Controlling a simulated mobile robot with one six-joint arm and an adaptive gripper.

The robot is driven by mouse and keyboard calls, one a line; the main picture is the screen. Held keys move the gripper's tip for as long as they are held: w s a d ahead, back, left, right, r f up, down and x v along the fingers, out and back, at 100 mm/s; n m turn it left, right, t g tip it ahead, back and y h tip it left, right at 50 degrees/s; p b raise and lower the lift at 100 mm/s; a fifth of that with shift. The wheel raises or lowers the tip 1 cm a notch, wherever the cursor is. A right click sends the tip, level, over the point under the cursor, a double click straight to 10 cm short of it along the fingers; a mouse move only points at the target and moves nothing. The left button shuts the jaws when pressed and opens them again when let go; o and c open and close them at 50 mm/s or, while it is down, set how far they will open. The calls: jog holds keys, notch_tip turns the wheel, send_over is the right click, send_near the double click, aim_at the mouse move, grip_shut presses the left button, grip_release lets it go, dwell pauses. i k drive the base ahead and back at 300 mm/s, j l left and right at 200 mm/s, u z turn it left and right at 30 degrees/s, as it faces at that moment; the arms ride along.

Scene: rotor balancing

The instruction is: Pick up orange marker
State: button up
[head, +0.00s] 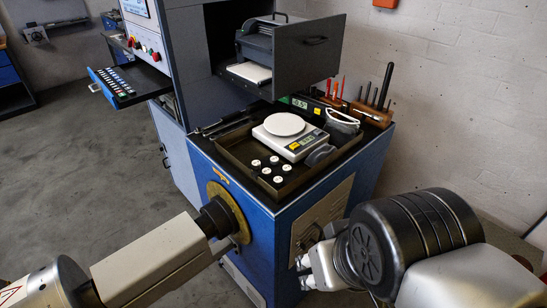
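I cannot pick out an orange marker for certain. Slim red or orange-red upright sticks (336,88) stand at the back right of the worktop, too small to tell whether one is a marker. My gripper (304,273) is at the lower centre right, in front of the blue cabinet's front panel and below the worktop. It is well apart from the sticks and the tray. Its pale fingers point left, partly hidden by the black wrist housing, and I see nothing held. The finger gap is unclear.
A dark tray (238,158) on the blue cabinet (262,222) holds a scale (290,142) with a white round pan and several white-topped round pieces. A wooden rack (370,114) with dark tools stands behind right. An open drawer (308,58) overhangs the worktop's back.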

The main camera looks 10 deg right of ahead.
aim_at(336, 84)
jog(key=i+l, duration=0.55)
jog(key=l, duration=0.3)
jog(key=i+l, duration=0.55)
jog(key=l, duration=0.25)
jog(key=u, duration=1.5)
jog(key=z, duration=1.5)
